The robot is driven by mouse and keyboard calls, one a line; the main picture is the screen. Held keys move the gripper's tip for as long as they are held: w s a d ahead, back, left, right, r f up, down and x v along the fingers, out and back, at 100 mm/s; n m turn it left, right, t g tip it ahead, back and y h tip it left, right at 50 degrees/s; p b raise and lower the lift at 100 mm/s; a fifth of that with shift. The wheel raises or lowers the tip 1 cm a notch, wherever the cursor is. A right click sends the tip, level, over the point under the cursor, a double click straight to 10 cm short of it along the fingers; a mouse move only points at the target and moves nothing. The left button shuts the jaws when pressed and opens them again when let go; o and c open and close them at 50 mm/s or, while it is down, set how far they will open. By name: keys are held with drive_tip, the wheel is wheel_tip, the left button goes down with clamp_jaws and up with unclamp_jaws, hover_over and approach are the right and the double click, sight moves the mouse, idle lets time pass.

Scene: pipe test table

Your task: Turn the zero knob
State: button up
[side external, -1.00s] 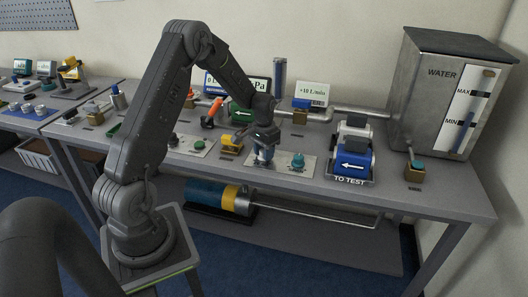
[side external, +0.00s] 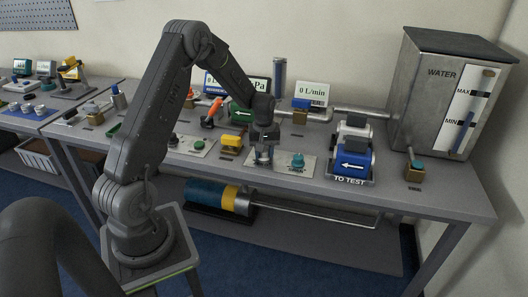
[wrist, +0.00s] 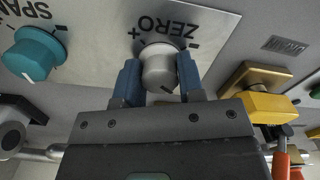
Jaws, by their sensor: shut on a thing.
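The zero knob (wrist: 158,68) is a grey round knob on a light plate marked ZERO, with plus and minus marks, in the wrist view. My gripper (wrist: 160,82) has its two blue fingers on either side of the knob and is shut on it. In the side view my gripper (side external: 263,158) points down at the panel plate and hides most of the knob. The teal span knob (wrist: 34,54) is on the same plate, at the left in the wrist view. It also shows right of my gripper in the side view (side external: 298,160).
A yellow-handled valve (side external: 236,143) stands close to the left of my gripper. A small display (side external: 312,94) behind reads 0 L/min. The WATER tank (side external: 438,95) stands at the far right.

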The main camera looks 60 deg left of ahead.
drive_tip(key=shift+n, duration=1.2)
drive_tip(key=o, duration=0.9)
wheel_tip(320, 180, up, 14)
drive_tip(key=shift+f, duration=0.1)
